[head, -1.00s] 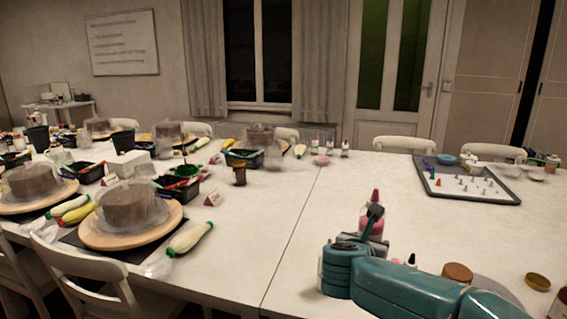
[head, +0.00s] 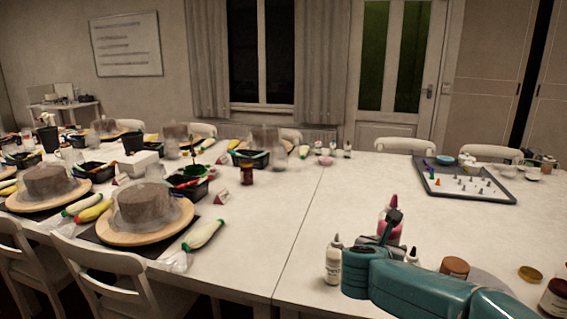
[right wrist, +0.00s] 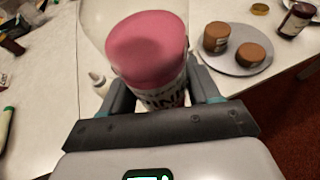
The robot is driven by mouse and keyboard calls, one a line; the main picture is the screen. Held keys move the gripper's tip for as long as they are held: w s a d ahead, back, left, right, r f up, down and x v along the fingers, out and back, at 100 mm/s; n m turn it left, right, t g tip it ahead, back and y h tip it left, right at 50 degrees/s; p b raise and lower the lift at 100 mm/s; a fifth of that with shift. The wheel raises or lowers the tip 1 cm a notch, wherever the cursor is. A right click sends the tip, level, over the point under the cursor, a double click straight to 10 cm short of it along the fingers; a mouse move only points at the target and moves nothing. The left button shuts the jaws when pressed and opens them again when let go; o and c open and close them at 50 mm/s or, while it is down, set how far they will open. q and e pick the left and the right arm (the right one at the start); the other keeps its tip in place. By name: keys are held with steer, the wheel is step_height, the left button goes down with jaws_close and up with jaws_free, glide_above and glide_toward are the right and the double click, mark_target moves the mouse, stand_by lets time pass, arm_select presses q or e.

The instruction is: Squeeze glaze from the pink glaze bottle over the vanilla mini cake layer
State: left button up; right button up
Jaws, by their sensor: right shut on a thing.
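The pink glaze bottle (right wrist: 150,50) is clasped between the two fingers of my right gripper (right wrist: 162,92). Its pink body and part of a dark-lettered label show in the right wrist view. In the head view the bottle (head: 390,217) stands roughly upright with a red-pink nozzle, partly behind my right gripper (head: 382,240). In the right wrist view two small brown-topped cake layers, one behind (right wrist: 217,37) and one nearer (right wrist: 251,55), sit on a grey round board (right wrist: 232,68); which is vanilla I cannot tell. My arm hides much of the board in the head view. My left gripper is out of view.
A white bottle (head: 333,260) stands just left of my right gripper. A dark jar (head: 556,298) and a gold lid (head: 532,275) are at the right. A grey tray (head: 465,193) lies farther back. The table's middle is clear.

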steer(key=s+d+f+n+y+p, duration=0.2)
steer(key=s+d+f+p, duration=0.2)
steer(key=d+p, duration=0.25)
steer(key=s+a+f+n+t+y, duration=0.2)
steer(key=s+a+f+n+y, duration=0.2)
steer(key=a, duration=0.5)
steer(key=shift+s+a+f+n+y+p, duration=0.35)
steer(key=shift+s+f+y, duration=0.35)
steer(key=shift+s, duration=0.55)
